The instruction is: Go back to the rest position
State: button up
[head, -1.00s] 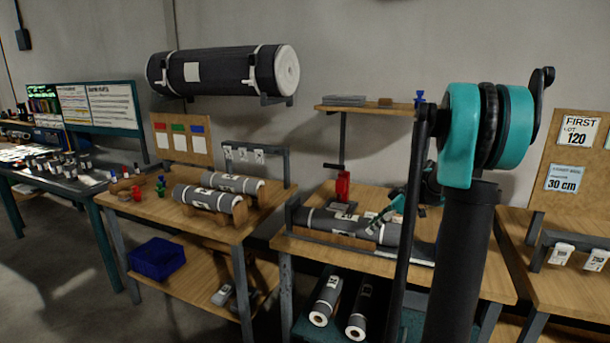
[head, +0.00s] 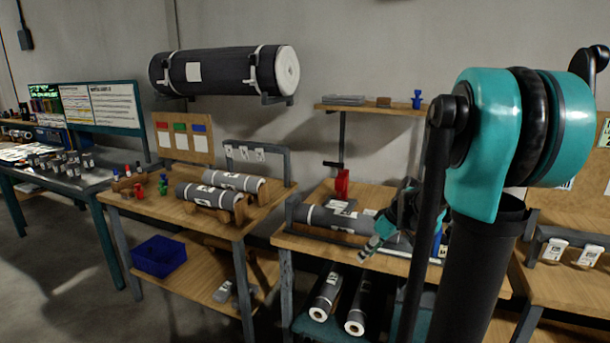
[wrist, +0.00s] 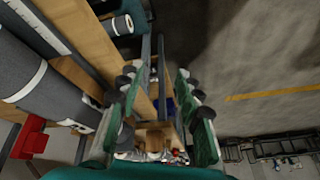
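My gripper (head: 374,242) is in front of the grey roll on the middle bench in the head view, near the bench's front edge. In the wrist view my gripper (wrist: 160,100) has its two green fingers spread apart, with nothing held between them. The grey roll (head: 325,220) lies in a wooden cradle on the bench; part of its right end is hidden by my arm. The roll also shows at the left of the wrist view (wrist: 40,90). My teal and black arm fills the right of the head view.
A red clamp-like tool (head: 342,184) stands behind the roll. Grey rolls (head: 234,182) lie on the left bench, and more (head: 326,297) on the lower shelf. A blue bin (head: 159,256) sits on the left lower shelf. Open floor (wrist: 255,70) shows right of my gripper in the wrist view.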

jog(key=s+f+m+h, duration=0.2)
jog(key=s+f+m, duration=0.2)
jog(key=s, duration=0.5)
jog(key=s+f+m+t+h, duration=0.1)
jog(key=s+f+m, duration=0.3)
jog(key=s, duration=0.6)
jog(key=shift+a+f+h, duration=0.15)
jog(key=shift+f+h, duration=0.1)
jog(key=shift+h, duration=0.45)
